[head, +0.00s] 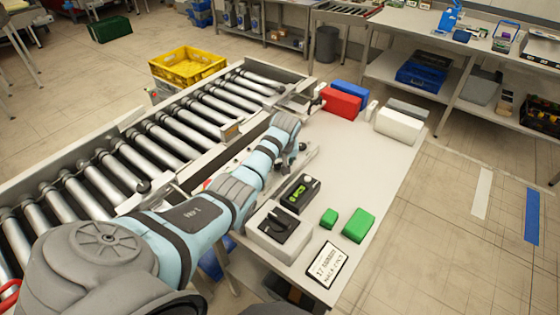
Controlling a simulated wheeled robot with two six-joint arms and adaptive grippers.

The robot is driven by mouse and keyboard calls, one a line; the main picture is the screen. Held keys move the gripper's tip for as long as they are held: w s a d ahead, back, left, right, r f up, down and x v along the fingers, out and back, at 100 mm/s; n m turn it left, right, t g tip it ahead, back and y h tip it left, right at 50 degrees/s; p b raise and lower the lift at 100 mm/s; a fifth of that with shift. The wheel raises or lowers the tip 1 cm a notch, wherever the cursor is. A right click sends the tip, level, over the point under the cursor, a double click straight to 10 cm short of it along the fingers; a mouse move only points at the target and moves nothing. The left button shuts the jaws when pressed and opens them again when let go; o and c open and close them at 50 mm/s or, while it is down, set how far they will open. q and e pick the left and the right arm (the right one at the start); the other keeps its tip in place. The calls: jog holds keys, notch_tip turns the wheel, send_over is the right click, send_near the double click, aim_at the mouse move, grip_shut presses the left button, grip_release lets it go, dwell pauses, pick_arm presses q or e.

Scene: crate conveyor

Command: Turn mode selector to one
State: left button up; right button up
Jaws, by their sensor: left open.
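My left arm crosses from the lower left over the near end of the worktable. My left gripper (297,158) is at its far end, low over the table beside the conveyor's edge. It is small and partly hidden by my own wrist; its jaws are open and I see nothing held. A small box (231,130) sits on the conveyor's near rail, left of my gripper, too small to read. My right gripper is out of view.
The roller conveyor (176,122) runs along the left. On the worktable (345,165) stand a black device with a green display (300,193), a grey box (268,240), green blocks (358,225), a sign (327,265), and red (341,102) and white (399,127) boxes. The table's middle is clear.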

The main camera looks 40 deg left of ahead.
pick_arm(q)
jog(key=shift+s+r, duration=0.1)
jog(key=shift+s, duration=0.25)
jog(key=shift+c, duration=0.2)
jog(key=c, duration=0.3)
grip_shut()
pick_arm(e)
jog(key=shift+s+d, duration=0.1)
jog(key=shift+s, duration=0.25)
